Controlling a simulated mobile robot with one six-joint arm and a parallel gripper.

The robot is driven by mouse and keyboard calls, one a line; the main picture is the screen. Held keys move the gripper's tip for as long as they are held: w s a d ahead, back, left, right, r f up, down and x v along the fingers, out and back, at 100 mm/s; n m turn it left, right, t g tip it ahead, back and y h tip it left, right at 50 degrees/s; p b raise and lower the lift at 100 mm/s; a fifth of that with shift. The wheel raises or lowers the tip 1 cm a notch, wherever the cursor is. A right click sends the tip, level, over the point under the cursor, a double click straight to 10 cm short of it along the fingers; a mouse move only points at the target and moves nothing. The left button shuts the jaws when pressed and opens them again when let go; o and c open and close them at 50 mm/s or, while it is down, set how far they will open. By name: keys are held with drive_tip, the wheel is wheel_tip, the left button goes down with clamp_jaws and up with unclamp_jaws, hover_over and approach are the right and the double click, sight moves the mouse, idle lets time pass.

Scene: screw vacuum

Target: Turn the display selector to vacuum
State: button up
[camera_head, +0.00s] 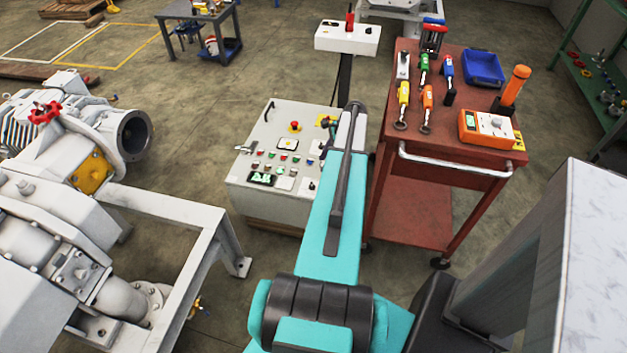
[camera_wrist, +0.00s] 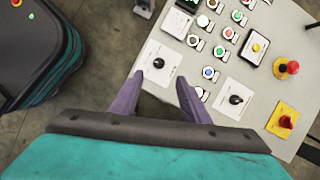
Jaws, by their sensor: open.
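The grey control panel (camera_head: 240,172) stands beyond my arm in the head view, with a lit green display (camera_head: 262,179) near its front edge. In the wrist view the panel (camera_wrist: 190,85) carries two black selector knobs on white plates. One selector knob (camera_wrist: 158,62) is just beyond my fingertips, and the other selector knob (camera_wrist: 236,99) is to their right. The labels are too small to read, so I cannot tell which is the display selector. My gripper (camera_wrist: 157,88) is open and empty, its purple fingers apart. My arm hides it in the head view.
A red emergency button (camera_wrist: 290,67) and a red-on-yellow switch (camera_wrist: 285,121) sit on the panel's right. Several coloured buttons (camera_wrist: 208,72) surround the knobs. A red tool cart (camera_head: 440,155) stands right of the panel, and grey pump machinery (camera_head: 60,230) stands left.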

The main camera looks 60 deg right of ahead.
sight(312, 183)
drive_tip(key=p+x, duration=0.2)
drive_tip(key=x, duration=1.1)
drive_tip(key=shift+a+f, duration=0.1)
drive_tip(key=c, duration=1)
drive_tip(key=shift+w+d, duration=0.15)
drive_tip(key=shift+d, duration=0.35)
drive_tip(key=shift+c, duration=0.3)
drive_tip(key=shift+a, duration=0.25)
